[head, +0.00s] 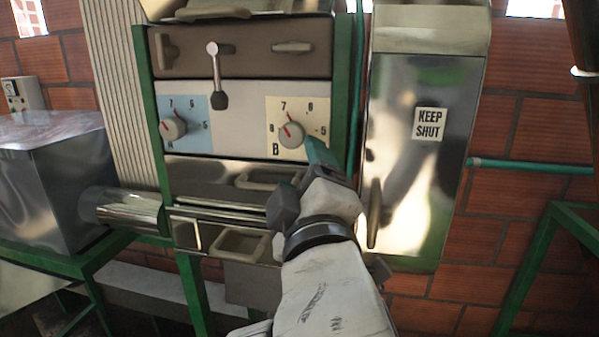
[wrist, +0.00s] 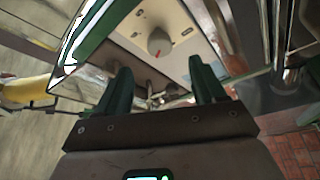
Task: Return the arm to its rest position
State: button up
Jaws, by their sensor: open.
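My gripper (head: 318,152) is raised in front of the machine panel, at the lower right of dial B (head: 291,134) in the head view. One teal finger overlaps the edge of the dial's cream plate; I cannot tell whether it touches. In the wrist view my gripper (wrist: 162,85) has both dark green fingers spread wide, with nothing between them. A round pale knob (wrist: 159,41) with a red mark shows beyond the fingertips. In the head view dial B's red pointer tilts up and left. My white forearm reaches up from the bottom edge.
Dial A (head: 173,128) on a blue plate sits to the left. A steel cabinet marked KEEP SHUT (head: 400,170) stands close to my arm's right. A steel box (head: 50,175) stands at left. Green frames (head: 530,260) edge the right.

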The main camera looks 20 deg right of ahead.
jog(key=shift+f, duration=0.1)
jog(key=s+d+f+m+g+y, duration=0.1)
jog(key=s+d+f+m+g, duration=0.15)
jog(key=f, duration=0.85)
jog(key=s+d+f+m+g+y, duration=0.1)
jog(key=s+d+f+g, duration=0.2)
jog(key=f, duration=0.8)
jog(key=s+d+f+m+g+y, duration=0.1)
jog(key=d+f+g, duration=0.3)
jog(key=f, duration=0.7)
jog(key=s+f+m+g+y+b, duration=0.1)
jog(key=s+f+m+g, duration=0.4)
jog(key=s+f, duration=1.4)
jog(key=s+d+g+y, duration=0.1)
jog(key=s+g, duration=0.2)
jog(key=g, duration=0.1)
jog(key=shift+m, duration=0.25)
